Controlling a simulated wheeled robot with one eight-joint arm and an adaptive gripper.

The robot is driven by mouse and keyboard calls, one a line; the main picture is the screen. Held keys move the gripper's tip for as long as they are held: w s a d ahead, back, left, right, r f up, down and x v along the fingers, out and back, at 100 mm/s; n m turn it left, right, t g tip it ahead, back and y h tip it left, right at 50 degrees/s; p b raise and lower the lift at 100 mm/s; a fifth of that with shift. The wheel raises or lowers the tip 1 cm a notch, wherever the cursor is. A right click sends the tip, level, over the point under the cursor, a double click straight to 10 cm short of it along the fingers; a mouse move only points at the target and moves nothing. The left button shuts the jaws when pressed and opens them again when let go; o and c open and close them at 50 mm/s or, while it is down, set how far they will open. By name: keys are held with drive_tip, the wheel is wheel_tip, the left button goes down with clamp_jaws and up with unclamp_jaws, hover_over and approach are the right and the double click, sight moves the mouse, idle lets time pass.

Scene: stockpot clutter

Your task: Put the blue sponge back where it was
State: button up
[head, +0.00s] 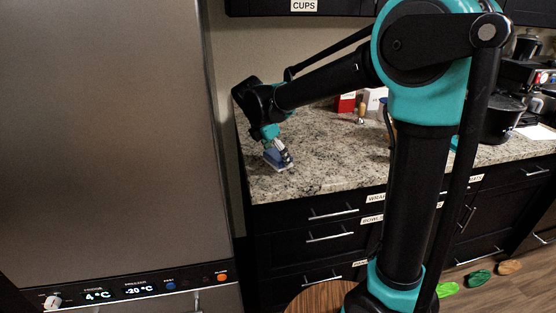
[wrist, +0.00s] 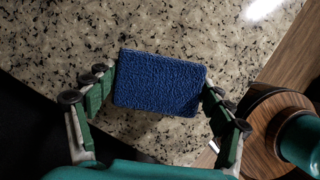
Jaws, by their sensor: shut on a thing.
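The blue sponge (wrist: 158,84) is a rectangular textured block between the two fingers of my gripper (wrist: 160,92) in the wrist view. The fingers press on its left and right short sides. In the head view my gripper (head: 279,154) points down over the left end of the granite counter (head: 325,165), with the blue sponge (head: 273,158) low at its tip. I cannot tell whether the sponge touches the counter. My gripper partly hides the sponge in the head view.
A fridge (head: 105,130) stands left of the counter. Red and white boxes (head: 347,103) stand at the back of the counter. A dark pot (head: 500,120) and a coffee machine (head: 540,85) are at the right. The counter around my gripper is clear.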

drive_tip(key=shift+f, duration=0.8)
drive_tip(key=shift+f, duration=0.1)
drive_tip(key=o, duration=1.3)
drive_tip(key=v, duration=1.2)
drive_tip(key=shift+d, duration=0.1)
